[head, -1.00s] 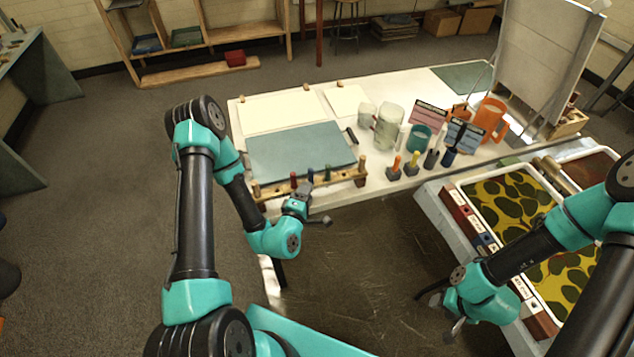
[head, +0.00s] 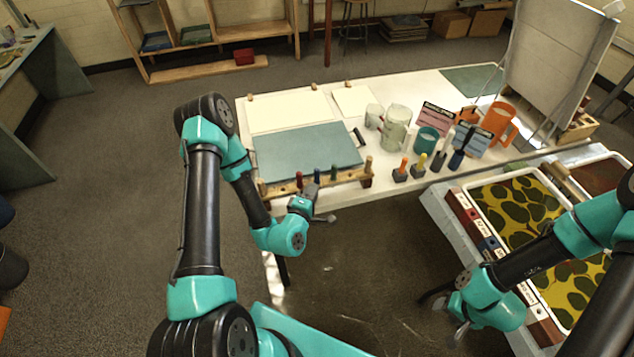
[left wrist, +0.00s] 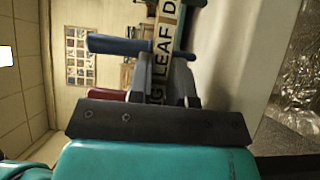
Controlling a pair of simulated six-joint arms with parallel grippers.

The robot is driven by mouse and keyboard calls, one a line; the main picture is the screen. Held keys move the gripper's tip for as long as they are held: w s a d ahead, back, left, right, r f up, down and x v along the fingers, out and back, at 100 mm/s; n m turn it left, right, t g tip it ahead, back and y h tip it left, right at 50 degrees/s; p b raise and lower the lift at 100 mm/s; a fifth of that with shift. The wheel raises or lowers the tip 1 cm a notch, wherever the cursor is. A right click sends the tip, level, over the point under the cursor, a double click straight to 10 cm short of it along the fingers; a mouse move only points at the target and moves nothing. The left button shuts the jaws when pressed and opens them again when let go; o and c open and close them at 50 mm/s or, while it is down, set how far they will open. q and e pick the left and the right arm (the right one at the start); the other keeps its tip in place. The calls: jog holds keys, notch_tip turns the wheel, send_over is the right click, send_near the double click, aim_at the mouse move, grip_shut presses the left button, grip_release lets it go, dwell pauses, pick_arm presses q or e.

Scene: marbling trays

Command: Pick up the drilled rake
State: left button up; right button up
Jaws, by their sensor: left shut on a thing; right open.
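A wooden rack (head: 345,180) at the near edge of the white table holds tools with a red handle (head: 299,180), a blue handle (head: 317,176) and a green handle (head: 333,173). I cannot tell from their shapes which is the drilled rake. My left gripper (head: 312,207) is at the rack's near side, below the blue handle. My right gripper (head: 458,325) is open and empty, near the trays.
A blue-grey board (head: 300,150) lies behind the rack. Small blocks with orange (head: 402,168) and yellow handles, jugs and cups stand to its right. A marbling tray (head: 487,210) with a yellow and dark green pattern is at right.

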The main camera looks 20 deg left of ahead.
pick_arm(q)
grip_shut()
notch_tip(320, 180, up, 10)
dwell(0.6)
jog(key=shift+f, duration=0.1)
dwell(0.4)
jog(key=shift+f, duration=3.9)
jog(key=shift+f, duration=0.95)
jog(key=o, duration=0.8)
grip_release()
jog(key=shift+o, duration=0.2)
jog(key=shift+s, duration=0.1)
